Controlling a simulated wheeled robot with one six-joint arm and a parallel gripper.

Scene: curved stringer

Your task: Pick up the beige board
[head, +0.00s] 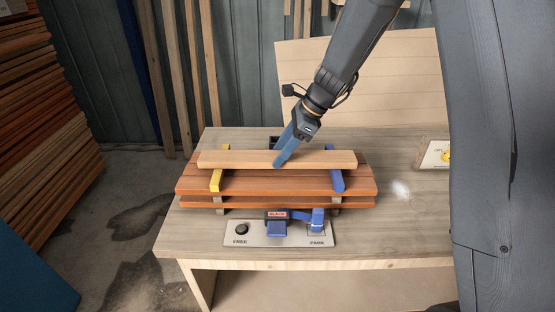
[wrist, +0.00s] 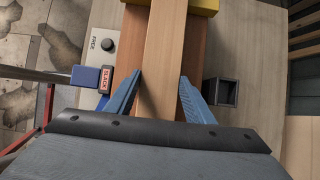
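The beige board (head: 225,160) lies flat across a yellow spacer (head: 216,182) and a blue spacer (head: 337,182), above reddish-brown boards (head: 275,180). My gripper (head: 281,160) comes down from above onto its middle, one blue finger showing over its front edge. In the wrist view, the beige board (wrist: 164,50) runs between the two blue fingers of my gripper (wrist: 160,78), one on each long side. The fingertips look very close to the edges. I cannot tell whether they touch or grip. The board still appears to rest on the spacers.
The stack stands on a wooden bench (head: 410,215). A small dark open box (wrist: 220,92) sits beside the stack. The bench's right side is mostly clear.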

